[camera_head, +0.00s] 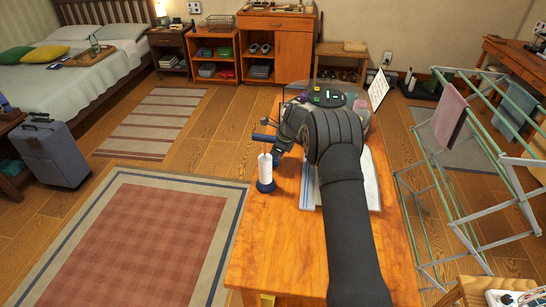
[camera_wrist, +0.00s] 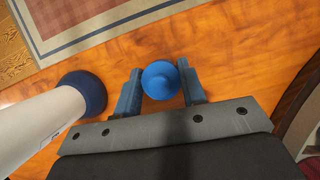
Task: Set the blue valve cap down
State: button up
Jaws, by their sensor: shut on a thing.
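The blue valve cap (camera_wrist: 160,80) is a round, knobbed piece between the two fingers of my gripper (camera_wrist: 161,90) in the wrist view. My gripper is shut on it, with the wooden table beyond. In the head view my gripper (camera_head: 264,139) is near the table's left edge, by the top of a white cylinder with a dark blue base. I cannot clearly make out the cap there, and its exact height above the table is hard to tell.
The white cylinder (camera_head: 265,170) stands on the wooden table (camera_head: 262,240), and is close left of my gripper in the wrist view (camera_wrist: 35,125). A dark round tray (camera_head: 327,97) with small coloured pieces is at the table's back. The front left tabletop is clear.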

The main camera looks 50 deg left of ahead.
jog(key=shift+f, duration=0.1)
jog(key=o, duration=0.9)
jog(key=shift+o, duration=0.2)
jog(key=v, duration=1.2)
jog(key=shift+a, duration=0.15)
